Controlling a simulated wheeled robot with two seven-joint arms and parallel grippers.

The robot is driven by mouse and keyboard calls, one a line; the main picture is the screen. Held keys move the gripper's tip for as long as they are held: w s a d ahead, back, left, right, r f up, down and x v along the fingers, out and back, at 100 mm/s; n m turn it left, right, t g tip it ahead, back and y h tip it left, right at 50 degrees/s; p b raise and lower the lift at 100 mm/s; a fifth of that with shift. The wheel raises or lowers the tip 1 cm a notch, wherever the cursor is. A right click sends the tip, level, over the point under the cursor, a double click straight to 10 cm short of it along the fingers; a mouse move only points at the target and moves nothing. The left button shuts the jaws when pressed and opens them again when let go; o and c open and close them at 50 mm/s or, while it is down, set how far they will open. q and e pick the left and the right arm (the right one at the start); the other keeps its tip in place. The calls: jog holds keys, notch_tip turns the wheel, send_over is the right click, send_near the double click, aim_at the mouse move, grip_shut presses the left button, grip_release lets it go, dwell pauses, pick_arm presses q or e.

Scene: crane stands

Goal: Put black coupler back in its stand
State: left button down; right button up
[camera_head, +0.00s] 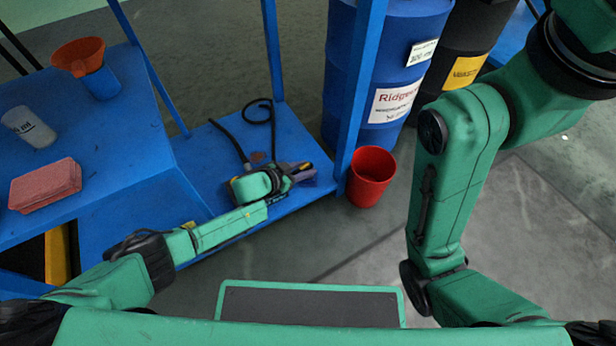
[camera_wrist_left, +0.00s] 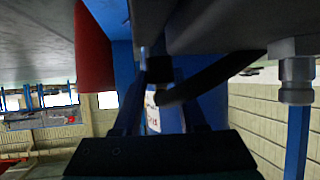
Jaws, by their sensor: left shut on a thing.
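My left gripper (camera_head: 298,172) reaches over the low blue shelf in the head view. In the left wrist view its two fingers (camera_wrist_left: 162,92) close on a dark, hose-like piece, which seems to be the black coupler (camera_wrist_left: 186,90). That piece slants up to the right. In the head view the coupler is hidden or too small to make out at the gripper. A grey metal fitting (camera_wrist_left: 297,75) hangs at the right of the wrist view, apart from the fingers. I cannot tell which part is the coupler's stand. My right gripper is out of view.
The low blue shelf (camera_head: 215,150) carries a curled black hose (camera_head: 262,112). A blue post (camera_head: 358,90) and a red bucket (camera_head: 371,176) stand right of my left gripper. Blue (camera_head: 385,60) and black (camera_head: 470,40) barrels stand behind. A red block (camera_head: 45,186) lies on the left table.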

pick_arm(q)
jog(key=shift+f, duration=0.2)
dwell(0.6)
jog(key=shift+r, duration=0.1)
jog(key=shift+r+p, duration=0.65)
jog(key=shift+r, duration=0.05)
jog(key=shift+w+a+f, duration=0.1)
jog(key=shift+f, duration=0.1)
dwell(0.4)
jog(key=shift+f+b, duration=0.55)
jog(key=shift+b, duration=0.15)
jog(key=shift+r+p, duration=0.25)
jog(key=shift+p, duration=0.05)
jog(key=shift+r+p, duration=2.6)
